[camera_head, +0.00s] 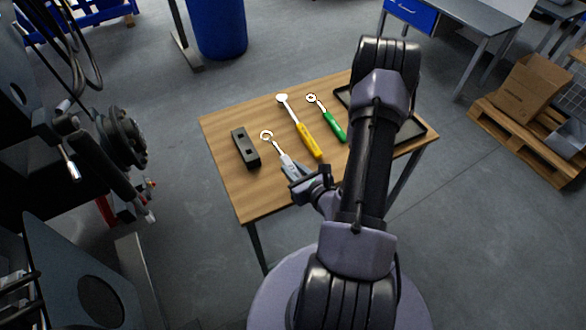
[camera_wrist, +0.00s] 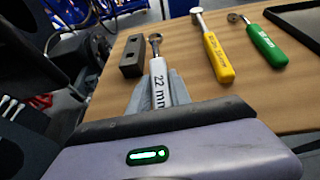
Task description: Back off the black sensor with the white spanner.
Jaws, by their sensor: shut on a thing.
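The white spanner (camera_head: 287,162) has a ring end and a white handle; it is at the middle of the wooden table, and I cannot tell whether it rests on the top or is just above it. In the wrist view its handle (camera_wrist: 160,85) reads "22 mm" and its ring points away from me. My gripper (camera_head: 292,174) is shut on the handle, with its grey fingers on both sides. The black sensor cannot be picked out for certain; the dark machine (camera_head: 122,140) with hoses and fittings stands at the left.
On the table (camera_head: 225,185) lie a black slotted block (camera_head: 245,148) left of the spanner, a yellow-handled tool (camera_head: 309,140) and a green-handled spanner (camera_head: 333,126) to the right, and a black tray (camera_head: 416,131) partly behind my arm. Open floor separates table and machine.

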